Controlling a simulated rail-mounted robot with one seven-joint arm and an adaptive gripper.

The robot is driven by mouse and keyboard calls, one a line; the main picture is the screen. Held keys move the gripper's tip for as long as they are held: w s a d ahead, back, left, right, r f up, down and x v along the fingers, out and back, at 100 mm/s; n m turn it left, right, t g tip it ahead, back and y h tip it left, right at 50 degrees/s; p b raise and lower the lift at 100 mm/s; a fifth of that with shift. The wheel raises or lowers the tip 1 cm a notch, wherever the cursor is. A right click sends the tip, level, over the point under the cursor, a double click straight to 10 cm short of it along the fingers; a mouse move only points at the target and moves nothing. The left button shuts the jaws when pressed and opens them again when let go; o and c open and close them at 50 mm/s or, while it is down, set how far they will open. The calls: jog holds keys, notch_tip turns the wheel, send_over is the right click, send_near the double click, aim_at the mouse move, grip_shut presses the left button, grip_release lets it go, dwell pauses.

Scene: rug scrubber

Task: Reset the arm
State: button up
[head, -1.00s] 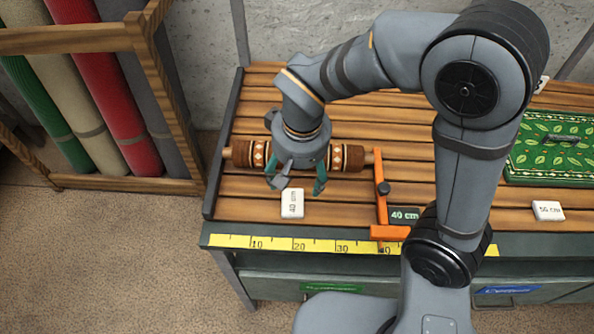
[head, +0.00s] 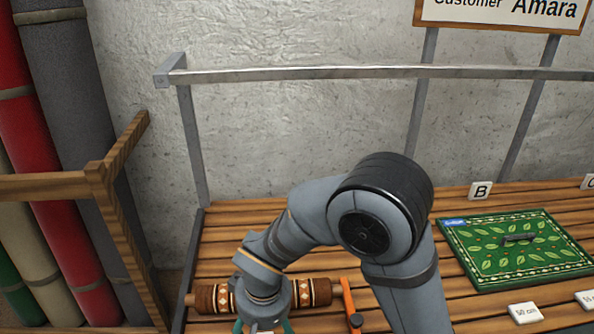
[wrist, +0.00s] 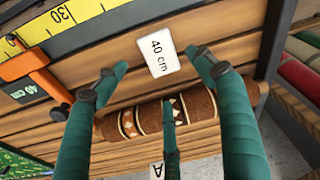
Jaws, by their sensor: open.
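My gripper (head: 263,326) hangs over the rolled brown patterned rug (head: 215,298) at the left of the slatted table, with its fingertips cut off by the bottom edge of the head view. In the wrist view my gripper (wrist: 155,84) is open, its green fingers spread apart with nothing seen between them. The rolled rug (wrist: 200,105) lies behind the fingers, partly hidden by them. A white "40 cm" tag (wrist: 157,52) lies on the slats beside the roll.
An orange stop (head: 348,300) stands at the roll's right end. A green leaf-patterned rug (head: 480,265) lies flat at the right. A grey rail (head: 330,74) runs behind the table. A wooden rack (head: 45,187) with upright rolls stands at left. A yellow ruler (wrist: 75,12) lines the table edge.

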jog(key=f, duration=0.6)
jog(key=shift+w+a+f+b, duration=0.2)
jog(key=shift+w+b, duration=0.1)
jog(key=shift+w, duration=0.1)
jog(key=shift+r, duration=0.1)
dwell(0.6)
